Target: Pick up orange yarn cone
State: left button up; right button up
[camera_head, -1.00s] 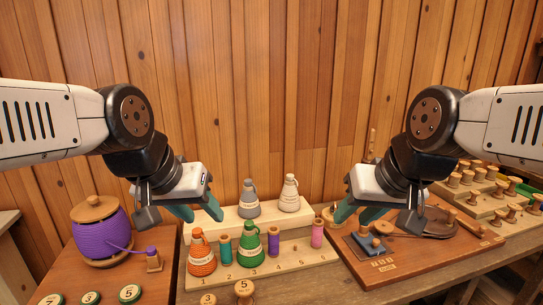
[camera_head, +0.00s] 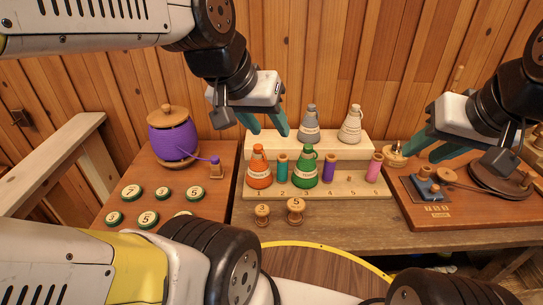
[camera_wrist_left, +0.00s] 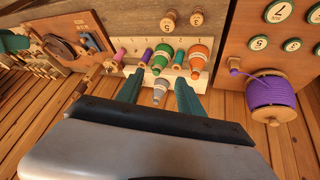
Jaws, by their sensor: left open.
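The orange yarn cone (camera_head: 259,172) stands upright at the left end of the front row of a pale wooden rack (camera_head: 340,189), by number 1. It also shows in the left wrist view (camera_wrist_left: 200,58). My left gripper (camera_head: 269,128) is open and empty, with its teal fingertips above the orange cone and a little to its right. In the left wrist view, its fingertips (camera_wrist_left: 158,82) point at the rack, with the orange cone just beyond the right finger. My right gripper (camera_head: 434,148) is apart from the cone, over the right board, its teal fingers spread and empty.
A teal spool (camera_head: 282,170) and a green cone (camera_head: 305,167) stand close right of the orange cone. A grey cone (camera_head: 310,124) and a white cone (camera_head: 351,124) stand on the raised back step. Two numbered wooden spools (camera_head: 295,208) stand in front.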

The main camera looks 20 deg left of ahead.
pick_arm(q)
jog(key=o, duration=0.3)
jog(key=shift+w, duration=0.1)
jog(key=o, duration=0.4)
jog(key=shift+w+a, duration=0.15)
jog(key=shift+w, duration=0.2)
jog(key=n+g+y, duration=0.2)
jog(key=n+g, duration=0.3)
jog(key=n, duration=0.1)
send_near(257, 146)
jog(key=s+d, duration=0.3)
jog(key=w+a+f, duration=0.1)
jog(key=f, duration=0.2)
jog(key=w+a+f+n, duration=0.1)
jog(key=f, duration=0.1)
jog(key=w+a+f+n+g, duration=0.1)
jog(key=w+f, duration=0.1)
jog(key=f, duration=0.1)
jog(key=shift+f, duration=0.3)
jog(key=shift+d+f, duration=0.1)
jog(key=shift+f, duration=1.85)
jog(key=shift+d+f, duration=0.15)
jog(key=shift+f, duration=1.75)
